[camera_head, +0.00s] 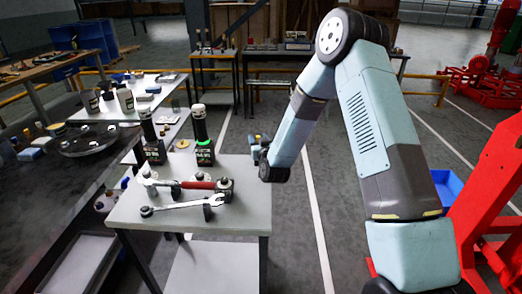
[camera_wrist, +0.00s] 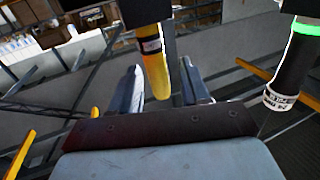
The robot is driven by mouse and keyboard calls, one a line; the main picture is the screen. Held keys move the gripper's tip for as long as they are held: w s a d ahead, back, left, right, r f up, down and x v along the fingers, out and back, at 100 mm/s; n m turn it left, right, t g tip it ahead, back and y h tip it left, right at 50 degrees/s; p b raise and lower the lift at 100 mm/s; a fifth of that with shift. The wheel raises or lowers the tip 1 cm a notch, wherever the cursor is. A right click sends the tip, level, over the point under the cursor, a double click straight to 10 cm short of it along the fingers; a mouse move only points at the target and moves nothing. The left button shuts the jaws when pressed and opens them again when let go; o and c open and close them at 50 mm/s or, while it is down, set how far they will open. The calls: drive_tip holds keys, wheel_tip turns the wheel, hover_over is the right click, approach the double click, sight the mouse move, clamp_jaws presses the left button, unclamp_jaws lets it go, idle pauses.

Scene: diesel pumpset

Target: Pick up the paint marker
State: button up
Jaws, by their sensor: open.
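A yellow rod-shaped thing with a dark label band and a black end, probably the paint marker (camera_wrist: 154,72), shows in the wrist view. Its yellow end lies between the two finger outlines of my gripper (camera_wrist: 162,88), with a gap on each side. My gripper is open. I cannot tell how deep the marker is between the fingers. In the head view my gripper (camera_head: 258,145) is at the rear right edge of the near grey table (camera_head: 245,208). A small yellow patch shows there; the rest of the marker is hidden by my arm.
A black cylinder with a green ring (camera_head: 204,146) stands left of my gripper, and another black cylinder (camera_head: 151,140) stands farther left. The table's front right is clear.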

drive_tip(key=shift+c, duration=0.4)
drive_tip(key=c, duration=0.8)
drive_tip(key=shift+o, duration=0.2)
wheel_tip(320, 180, up, 10)
